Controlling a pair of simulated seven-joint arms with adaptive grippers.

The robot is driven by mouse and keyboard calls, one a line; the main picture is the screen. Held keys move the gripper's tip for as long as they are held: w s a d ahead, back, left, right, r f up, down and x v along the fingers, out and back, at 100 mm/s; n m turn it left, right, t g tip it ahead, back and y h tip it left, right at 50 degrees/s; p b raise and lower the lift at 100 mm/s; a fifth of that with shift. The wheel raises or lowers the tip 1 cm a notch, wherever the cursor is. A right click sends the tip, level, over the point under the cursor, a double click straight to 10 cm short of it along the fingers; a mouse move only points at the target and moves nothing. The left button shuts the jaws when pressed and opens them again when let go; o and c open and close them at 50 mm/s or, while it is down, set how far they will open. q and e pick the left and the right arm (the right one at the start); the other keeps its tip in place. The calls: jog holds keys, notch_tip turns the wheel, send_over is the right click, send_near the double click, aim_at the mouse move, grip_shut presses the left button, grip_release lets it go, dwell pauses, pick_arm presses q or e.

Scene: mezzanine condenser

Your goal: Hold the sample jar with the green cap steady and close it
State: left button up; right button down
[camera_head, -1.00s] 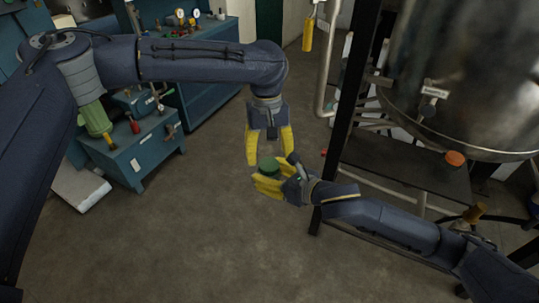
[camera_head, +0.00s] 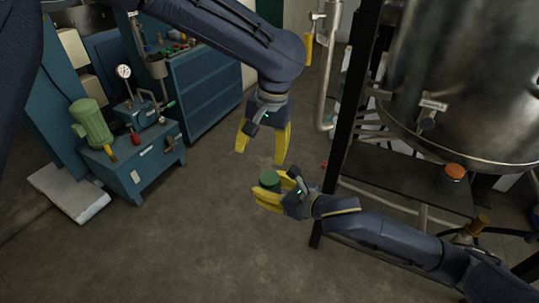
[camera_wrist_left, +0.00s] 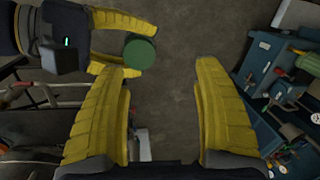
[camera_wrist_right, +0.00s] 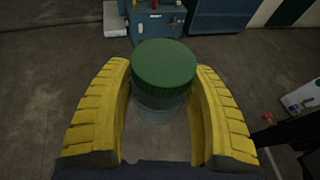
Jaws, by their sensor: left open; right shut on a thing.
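The sample jar has a green cap (camera_wrist_right: 163,68) and a clear body (camera_wrist_right: 160,105). My right gripper (camera_head: 273,193) is shut around the jar body, with its yellow fingers on both sides and the cap standing above them. The cap also shows in the left wrist view (camera_wrist_left: 139,52), beyond my left fingertips. My left gripper (camera_head: 261,150) is open and empty, pointing down above the jar and apart from it. The cap sits on top of the jar; I cannot tell how tight it is.
A blue bench with a green motor (camera_head: 91,124) and a gauge stands at the left. A large steel tank (camera_head: 465,80) and a dark shelf (camera_head: 400,178) on a black frame stand at the right. The floor below the grippers is clear.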

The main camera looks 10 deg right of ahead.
aim_at(269, 177)
pick_arm(q)
jog(key=shift+f+m, duration=0.3)
jog(key=shift+m, duration=0.7)
jog(key=shift+s+d+f+m+h, duration=0.15)
jog(key=shift+f+m+h, duration=0.35)
jog(key=shift+m, duration=0.3)
jog(key=shift+s+d+f+m+g+h, duration=0.1)
jog(key=shift+d+m+g+h, duration=0.25)
jog(key=shift+d+m, duration=0.55)
jog(key=shift+a+m, duration=0.1)
jog(key=shift+m, duration=0.5)
jog(key=shift+f, duration=0.1)
jog(key=shift+f, duration=3.95)
jog(key=shift+c, duration=0.2)
